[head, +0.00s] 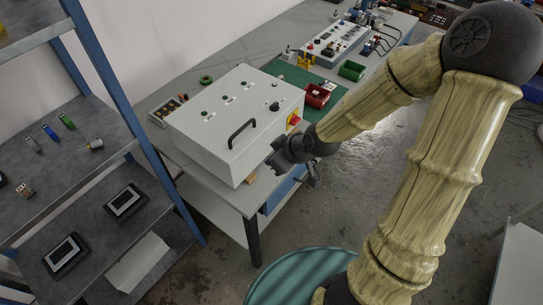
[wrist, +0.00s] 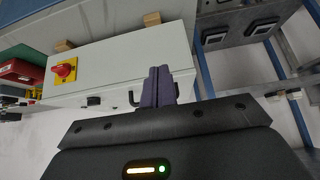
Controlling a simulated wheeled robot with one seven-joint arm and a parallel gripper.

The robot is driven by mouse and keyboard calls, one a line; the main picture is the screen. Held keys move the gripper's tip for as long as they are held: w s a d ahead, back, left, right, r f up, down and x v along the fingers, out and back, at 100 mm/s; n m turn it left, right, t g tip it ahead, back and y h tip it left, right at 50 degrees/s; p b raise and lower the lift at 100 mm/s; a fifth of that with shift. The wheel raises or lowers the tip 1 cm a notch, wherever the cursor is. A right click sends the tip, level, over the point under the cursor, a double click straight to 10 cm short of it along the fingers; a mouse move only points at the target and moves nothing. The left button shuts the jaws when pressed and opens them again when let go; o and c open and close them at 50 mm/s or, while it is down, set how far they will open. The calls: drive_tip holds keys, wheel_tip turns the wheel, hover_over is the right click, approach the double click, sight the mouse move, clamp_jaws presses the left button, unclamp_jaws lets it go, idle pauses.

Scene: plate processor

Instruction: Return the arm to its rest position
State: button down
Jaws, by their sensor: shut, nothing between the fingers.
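My arm reaches in from the right side of the head view, bent at its elbow. My gripper (head: 308,178) is at the front right edge of the grey control box, beside it. I cannot tell in the head view whether it touches the box. In the wrist view my gripper (wrist: 159,86) has its two dark fingers together, with nothing between them. The control box (head: 220,145) stands on the workbench with its lid closed. It has a black handle (head: 241,133) and a red rotary switch on a yellow plate (head: 294,118). The box (wrist: 120,57) also shows behind the fingers.
A blue-framed shelf (head: 85,120) with small devices stands at the left. A round teal surface (head: 300,275) is below my arm. The floor between bench and arm is clear.

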drive_tip(key=s+d+r+m+g+h, duration=0.2)
drive_tip(key=s+d+r+m+h, duration=0.3)
drive_tip(key=s+d+m, duration=0.4)
drive_tip(key=shift+d+r+m, duration=0.15)
drive_tip(key=shift+d+m, duration=0.15)
drive_tip(key=shift+d, duration=0.5)
drive_tip(key=c, duration=2.2)
unclamp_jaws()
